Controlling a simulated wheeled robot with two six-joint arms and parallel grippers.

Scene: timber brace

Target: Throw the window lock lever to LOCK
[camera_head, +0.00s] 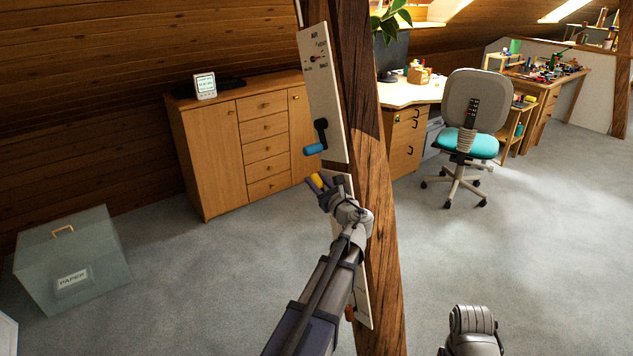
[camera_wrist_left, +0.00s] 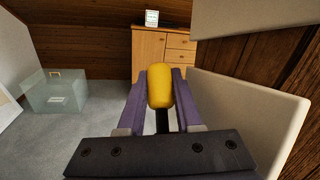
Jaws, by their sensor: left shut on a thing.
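My left gripper (camera_head: 325,185) is at the lower white panel (camera_head: 361,285) on the timber post, just below the upper panel. In the left wrist view my left gripper (camera_wrist_left: 162,100) has its two purple fingers on either side of a yellow handle (camera_wrist_left: 161,86) with a dark stem, shut on it. The yellow handle also shows in the head view (camera_head: 317,181). The upper panel (camera_head: 322,90) carries a blue-handled lever (camera_head: 314,149) pointing down and left. The panel's small lettering is too small to read surely.
The timber post (camera_head: 372,130) stands upright beside the panels. A wooden cabinet (camera_head: 225,140) is behind, and a paper box (camera_head: 95,260) stands at the left. An office chair (camera_head: 472,110) and a desk (camera_head: 408,94) are at the right. Carpet around them is open.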

